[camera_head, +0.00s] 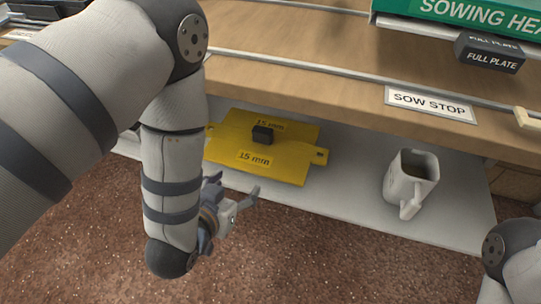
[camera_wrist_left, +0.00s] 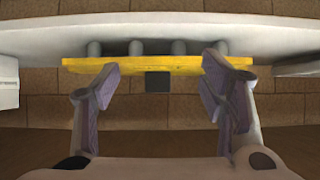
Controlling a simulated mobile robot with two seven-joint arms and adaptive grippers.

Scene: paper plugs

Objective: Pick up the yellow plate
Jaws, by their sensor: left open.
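The yellow plate (camera_head: 285,165) is marked "15 mm" and has a small black knob (camera_head: 263,135) on its face. It lies on a light lower shelf, and my arm hides part of its left edge. My left gripper (camera_head: 234,188) is open and empty, just in front of the plate's near edge. In the left wrist view the plate (camera_wrist_left: 140,66) shows edge-on, and its dark knob (camera_wrist_left: 157,82) appears between the spread fingers of my gripper (camera_wrist_left: 160,84), apart from both. My right gripper is out of view.
A light grey mug (camera_head: 408,180) stands on the lower shelf (camera_head: 345,190) to the right. Above is a wooden worktop (camera_head: 310,50) with a "SOW STOP" label (camera_head: 430,103), a "FULL PLATE" block (camera_head: 488,55) and a green sign. Brown floor lies in front.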

